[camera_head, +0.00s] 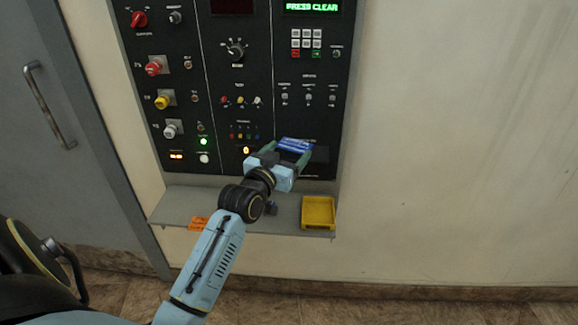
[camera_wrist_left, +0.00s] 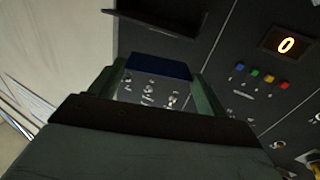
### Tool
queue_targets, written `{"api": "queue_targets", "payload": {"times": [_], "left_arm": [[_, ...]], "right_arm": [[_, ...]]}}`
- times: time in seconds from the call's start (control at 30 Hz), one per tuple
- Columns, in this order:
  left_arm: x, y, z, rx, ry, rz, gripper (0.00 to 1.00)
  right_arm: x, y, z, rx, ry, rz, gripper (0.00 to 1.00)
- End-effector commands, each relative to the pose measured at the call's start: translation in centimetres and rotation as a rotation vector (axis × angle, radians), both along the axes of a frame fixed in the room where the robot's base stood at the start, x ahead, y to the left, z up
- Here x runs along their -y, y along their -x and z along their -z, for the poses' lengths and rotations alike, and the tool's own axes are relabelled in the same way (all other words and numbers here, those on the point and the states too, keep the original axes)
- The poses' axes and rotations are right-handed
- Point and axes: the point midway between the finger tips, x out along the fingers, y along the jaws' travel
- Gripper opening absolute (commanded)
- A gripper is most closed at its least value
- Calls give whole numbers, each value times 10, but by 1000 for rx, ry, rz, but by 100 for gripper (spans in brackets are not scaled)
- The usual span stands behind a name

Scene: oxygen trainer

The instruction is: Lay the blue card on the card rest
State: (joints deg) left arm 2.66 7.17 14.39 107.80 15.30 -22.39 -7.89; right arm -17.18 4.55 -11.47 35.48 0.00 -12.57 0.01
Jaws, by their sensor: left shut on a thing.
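The blue card (camera_head: 295,145) is between the fingers of my left gripper (camera_head: 293,152), in front of the lower right part of the dark control panel. My left gripper is shut on the card and holds it clear above the shelf. In the left wrist view the card (camera_wrist_left: 158,67) shows as a dark blue strip between the two green fingers (camera_wrist_left: 158,80). A shallow yellow tray (camera_head: 318,213) sits at the right end of the shelf, below the gripper; I cannot tell whether it is the card rest. My right gripper is not in view.
The grey shelf (camera_head: 178,205) runs below the panel (camera_head: 225,100), with an orange card (camera_head: 198,223) at its front edge. A small dark object (camera_head: 271,208) stands beside my wrist. Knobs, buttons and lit displays fill the panel. A grey door (camera_head: 60,110) is at left; bare wall at right.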

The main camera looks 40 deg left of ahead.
Motion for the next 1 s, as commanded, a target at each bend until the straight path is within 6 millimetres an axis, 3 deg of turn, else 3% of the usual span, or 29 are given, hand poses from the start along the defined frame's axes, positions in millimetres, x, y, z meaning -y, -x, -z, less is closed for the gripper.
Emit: {"api": "queue_targets", "payload": {"times": [0.3,0.7,0.73,0.9,1.0], "left_arm": [[1,0,39,-1,-1,1,56],[0,0,43,1,-1,0,56],[0,0,44,1,-1,0,77],[0,0,43,1,-1,0,98],[0,0,43,1,-1,0,98]], "right_arm": [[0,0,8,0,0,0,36],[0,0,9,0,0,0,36],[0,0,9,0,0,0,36],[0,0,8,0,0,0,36],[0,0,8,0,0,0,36]]}}
